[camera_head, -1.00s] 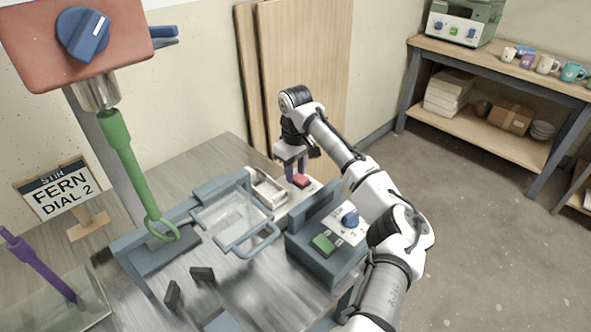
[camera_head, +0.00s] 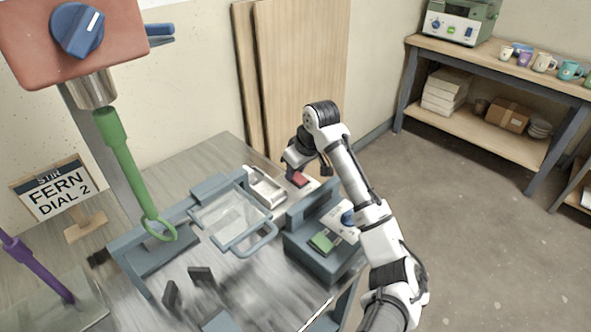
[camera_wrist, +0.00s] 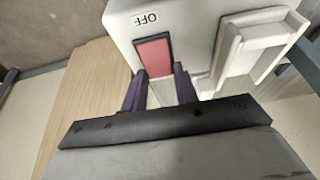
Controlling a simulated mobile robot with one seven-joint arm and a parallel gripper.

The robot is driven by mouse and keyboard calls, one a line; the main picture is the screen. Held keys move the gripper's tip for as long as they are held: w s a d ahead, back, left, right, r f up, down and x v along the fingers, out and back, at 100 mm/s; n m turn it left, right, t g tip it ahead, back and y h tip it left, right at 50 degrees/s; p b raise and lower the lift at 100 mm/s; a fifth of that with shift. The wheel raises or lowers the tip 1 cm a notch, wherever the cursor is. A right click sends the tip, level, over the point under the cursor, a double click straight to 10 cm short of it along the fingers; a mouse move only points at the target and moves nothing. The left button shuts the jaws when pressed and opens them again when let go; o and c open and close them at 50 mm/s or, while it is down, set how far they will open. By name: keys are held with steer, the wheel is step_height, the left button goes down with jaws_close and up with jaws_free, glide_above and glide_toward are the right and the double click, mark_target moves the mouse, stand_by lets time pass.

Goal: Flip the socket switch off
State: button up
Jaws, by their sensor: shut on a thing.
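The white socket box (camera_wrist: 185,22) fills the upper middle of the wrist view. Its red switch (camera_wrist: 153,54) sits beside an upside-down OFF label (camera_wrist: 146,19). In the head view the red switch (camera_head: 297,179) shows at the back of the table, just below my gripper (camera_head: 300,165). In the wrist view the two purple fingers of my gripper (camera_wrist: 160,80) sit on either side of the near end of the red switch, shut on it. The fingertips are partly hidden there. I cannot tell how far the rocker is tilted.
A clear-lidded frame (camera_head: 232,215) stands left of the socket. A grey box with a green button (camera_head: 323,241) stands in front of it, close to my arm. A green stirrer (camera_head: 128,170) hangs at the left. The floor at the right is clear.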

steer(key=o, duration=1)
steer(key=v, duration=1.3)
steer(key=shift+s+r, duration=0.1)
steer(key=shift+r, duration=0.3)
